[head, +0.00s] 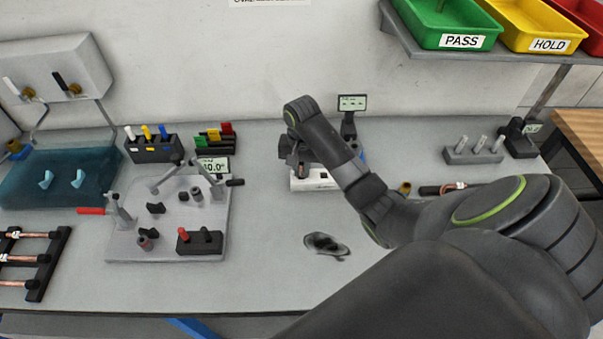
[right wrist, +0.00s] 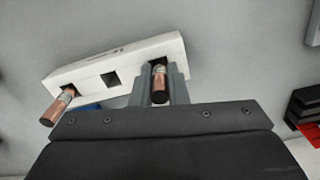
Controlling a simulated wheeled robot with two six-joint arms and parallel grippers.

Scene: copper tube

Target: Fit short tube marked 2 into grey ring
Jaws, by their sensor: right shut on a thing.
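My right gripper (right wrist: 160,80) is shut on a short copper tube (right wrist: 160,90) with a silvery band, at the right-hand square hole of a white block (right wrist: 118,62). I cannot tell whether the tube is still in that hole. A second short copper tube (right wrist: 57,107) sticks out at the block's left end, and the hole between is empty. No number is readable on either tube. In the head view the white block (head: 314,184) is partly behind my right gripper (head: 301,172). A small grey cylinder, possibly the grey ring (head: 196,194), stands on the fixture plate (head: 125,246). My left gripper is out of view.
A dark crumpled item (head: 325,244) lies on the bench. A rack of copper tubes (head: 42,262) is at the left; the front middle is clear.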

